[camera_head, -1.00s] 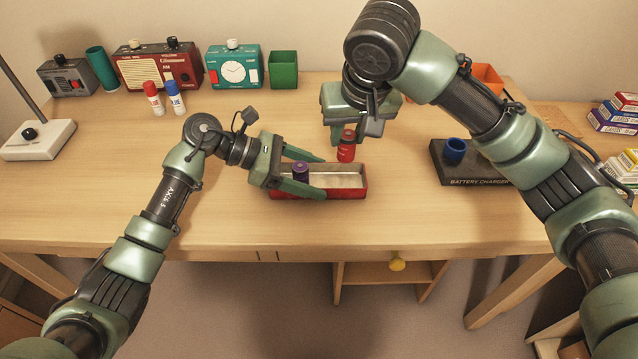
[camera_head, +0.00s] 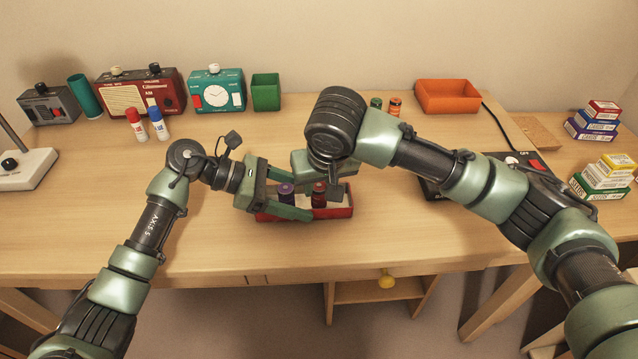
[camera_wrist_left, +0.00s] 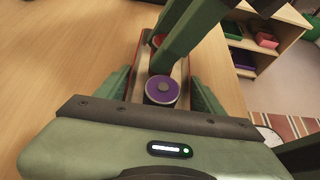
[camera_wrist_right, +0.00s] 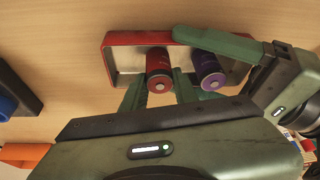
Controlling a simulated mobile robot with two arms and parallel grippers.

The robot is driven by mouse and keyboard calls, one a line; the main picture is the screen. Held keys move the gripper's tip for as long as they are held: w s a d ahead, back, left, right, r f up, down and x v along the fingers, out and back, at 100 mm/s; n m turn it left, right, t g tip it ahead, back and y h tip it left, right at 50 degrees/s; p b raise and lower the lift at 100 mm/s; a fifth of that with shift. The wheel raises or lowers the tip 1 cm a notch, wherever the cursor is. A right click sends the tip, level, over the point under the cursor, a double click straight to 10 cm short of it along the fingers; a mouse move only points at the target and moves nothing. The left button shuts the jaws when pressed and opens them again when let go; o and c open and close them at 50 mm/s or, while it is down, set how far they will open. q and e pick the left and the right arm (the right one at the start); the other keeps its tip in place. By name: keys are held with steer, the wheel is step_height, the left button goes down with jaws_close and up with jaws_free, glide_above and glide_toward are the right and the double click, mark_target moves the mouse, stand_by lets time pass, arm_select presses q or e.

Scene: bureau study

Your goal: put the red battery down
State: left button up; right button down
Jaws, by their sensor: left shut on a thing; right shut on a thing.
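The red battery (camera_head: 319,197) stands upright in the red tray (camera_head: 340,212), just right of the purple battery (camera_head: 286,194). My right gripper (camera_head: 324,184) reaches down from above and is shut on the red battery. In the right wrist view the red battery (camera_wrist_right: 159,72) sits between the fingers, beside the purple battery (camera_wrist_right: 209,72). Its lower end is inside the tray; I cannot tell whether it touches the floor. My left gripper (camera_head: 292,188) is shut across the tray's long walls, with the purple battery (camera_wrist_left: 161,91) between its fingers.
A green and an orange battery (camera_head: 394,106) stand behind my right arm, near an orange bin (camera_head: 448,97). The charger (camera_head: 428,188) is partly hidden by that arm. The desk's front left is clear.

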steer(key=c, duration=1.1)
jaws_free()
steer(key=shift+f, duration=0.1)
steer(key=v, duration=1.2)
arm_select(q)
steer(key=o, duration=1)
steer(key=shift+o, duration=0.2)
